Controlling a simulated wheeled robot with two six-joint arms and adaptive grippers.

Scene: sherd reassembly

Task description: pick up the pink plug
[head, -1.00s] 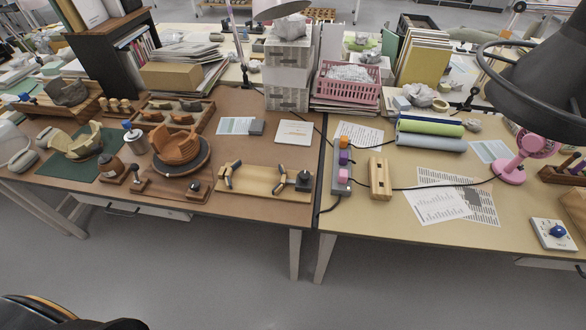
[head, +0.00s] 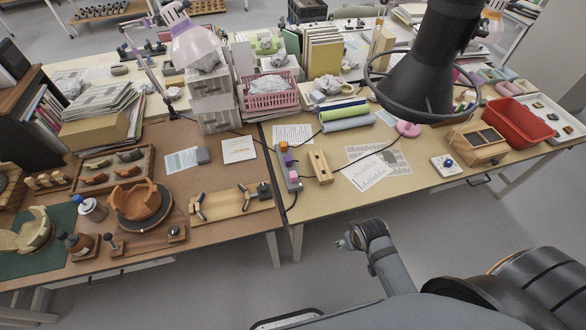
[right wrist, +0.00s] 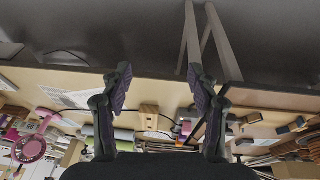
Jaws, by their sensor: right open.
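The pink plug (head: 293,176) sits at the near end of a grey power strip (head: 281,171), at the left edge of the right-hand table. A purple plug (head: 288,161) and an orange plug (head: 283,146) sit behind it on the strip. My right gripper (head: 347,241) is in front of the table edge, apart from the plug, to its right and nearer. In the right wrist view the gripper (right wrist: 160,75) is open and empty. The pink plug (right wrist: 186,128) shows there just left of the right finger, which partly hides the strip. My left gripper is not in view.
A slotted wooden block (head: 320,167) stands just right of the strip. A black cable crosses the table. Printed sheets (head: 368,173) lie further right. A wooden tool board (head: 230,204) is on the left table. A large black lamp (head: 425,85) hangs over the right table.

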